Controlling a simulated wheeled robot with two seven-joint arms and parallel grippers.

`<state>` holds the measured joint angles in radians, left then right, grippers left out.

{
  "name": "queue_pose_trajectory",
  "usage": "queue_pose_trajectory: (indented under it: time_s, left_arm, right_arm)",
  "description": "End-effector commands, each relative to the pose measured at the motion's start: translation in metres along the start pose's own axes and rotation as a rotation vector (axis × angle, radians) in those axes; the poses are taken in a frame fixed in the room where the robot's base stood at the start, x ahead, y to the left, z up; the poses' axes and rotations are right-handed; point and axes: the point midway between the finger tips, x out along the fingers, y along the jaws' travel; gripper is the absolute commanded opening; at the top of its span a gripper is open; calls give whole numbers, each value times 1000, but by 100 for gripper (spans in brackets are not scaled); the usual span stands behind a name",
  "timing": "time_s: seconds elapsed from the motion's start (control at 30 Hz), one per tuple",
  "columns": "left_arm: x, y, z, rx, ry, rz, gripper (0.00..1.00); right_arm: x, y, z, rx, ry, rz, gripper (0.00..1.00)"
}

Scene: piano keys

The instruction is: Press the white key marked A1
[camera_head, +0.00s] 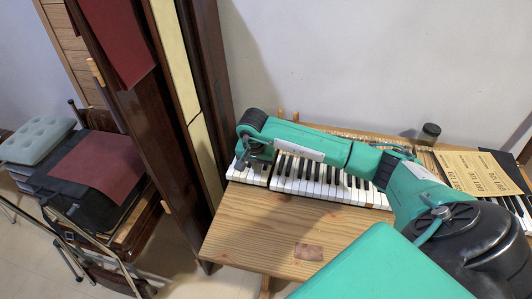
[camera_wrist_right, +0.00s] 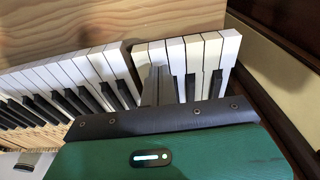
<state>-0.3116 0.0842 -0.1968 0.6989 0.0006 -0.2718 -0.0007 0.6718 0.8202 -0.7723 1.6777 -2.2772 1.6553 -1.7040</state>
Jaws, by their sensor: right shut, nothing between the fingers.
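A piano keyboard (camera_head: 335,190) lies on a wooden table. A short block of white and black keys (camera_wrist_right: 212,45) is separated by a narrow gap from a longer row of keys (camera_wrist_right: 82,72) in the right wrist view. The short block is at the left end of the keyboard in the head view (camera_head: 237,173). No A1 marking can be read on any key. My right gripper (camera_head: 250,166) is shut and empty over the short block. Its fingers (camera_wrist_right: 157,82) cover part of the keys on the gap side; contact is unclear. My left gripper is not in view.
The table's bare wooden front (camera_head: 250,230) is clear except for a brown patch (camera_head: 308,251). Yellow printed sheets (camera_head: 465,172) and a dark jar (camera_head: 428,133) are on the right. A tall dark wooden panel (camera_head: 150,110) stands close left of the keyboard.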

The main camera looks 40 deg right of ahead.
Motion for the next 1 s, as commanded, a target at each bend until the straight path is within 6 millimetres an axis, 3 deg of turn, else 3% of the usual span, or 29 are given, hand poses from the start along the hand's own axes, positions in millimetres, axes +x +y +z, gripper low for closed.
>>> queue_pose_trajectory:
  time_s: [1.0]
  left_arm:
    - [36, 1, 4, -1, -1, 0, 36]
  right_arm:
    - [38, 1, 5, 2, 1, 3, 0]
